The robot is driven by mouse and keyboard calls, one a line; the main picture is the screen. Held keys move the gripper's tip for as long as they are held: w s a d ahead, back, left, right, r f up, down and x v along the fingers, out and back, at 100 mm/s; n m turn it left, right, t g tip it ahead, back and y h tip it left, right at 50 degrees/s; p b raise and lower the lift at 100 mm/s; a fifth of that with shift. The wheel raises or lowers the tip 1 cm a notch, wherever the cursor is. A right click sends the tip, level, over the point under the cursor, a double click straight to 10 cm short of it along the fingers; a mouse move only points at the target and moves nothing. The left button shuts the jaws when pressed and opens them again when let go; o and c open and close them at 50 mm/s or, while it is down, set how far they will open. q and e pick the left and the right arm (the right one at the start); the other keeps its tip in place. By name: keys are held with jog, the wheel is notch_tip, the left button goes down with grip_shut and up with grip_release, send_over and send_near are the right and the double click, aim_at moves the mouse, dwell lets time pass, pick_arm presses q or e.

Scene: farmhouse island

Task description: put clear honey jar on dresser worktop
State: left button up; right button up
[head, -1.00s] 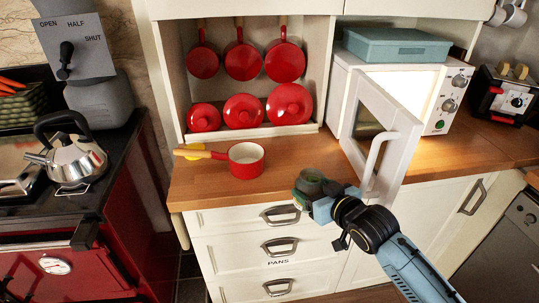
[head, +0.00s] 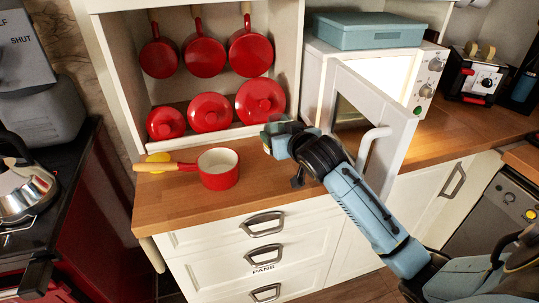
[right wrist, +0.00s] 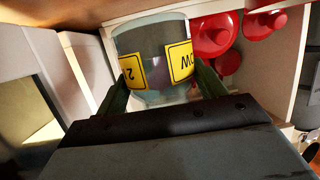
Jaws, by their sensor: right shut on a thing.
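My right gripper (head: 279,138) is over the back part of the dresser worktop (head: 167,212), between the red saucepan and the microwave door. It is shut on a clear jar, which shows between the two fingers in the right wrist view (right wrist: 150,45). The jar is see-through, with yellow labels bearing black print. In the head view the jar is small, dark and mostly covered by the gripper. I cannot tell whether its base touches the wood. My left gripper is not in view.
A red saucepan (head: 219,171) with a wooden handle stands on the worktop to the left. The open microwave door (head: 372,115) juts out right beside my right arm. Red lidded pots (head: 210,113) line the shelf behind. Bare worktop lies in front of the saucepan.

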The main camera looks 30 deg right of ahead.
jog(key=shift+f, duration=0.4)
notch_tip(320, 180, down, 4)
jog(key=shift+a+f+b, duration=0.1)
jog(key=shift+f+b, duration=0.05)
jog(key=shift+b, duration=0.4)
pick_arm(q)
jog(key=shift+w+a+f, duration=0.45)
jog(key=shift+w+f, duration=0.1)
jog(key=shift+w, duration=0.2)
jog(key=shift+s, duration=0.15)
pick_arm(e)
jog(key=o, duration=1.3)
jog(key=shift+f, duration=0.2)
jog(key=shift+r, duration=0.2)
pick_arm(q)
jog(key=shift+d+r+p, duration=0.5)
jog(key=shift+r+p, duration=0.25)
pick_arm(e)
jog(key=v, duration=1.2)
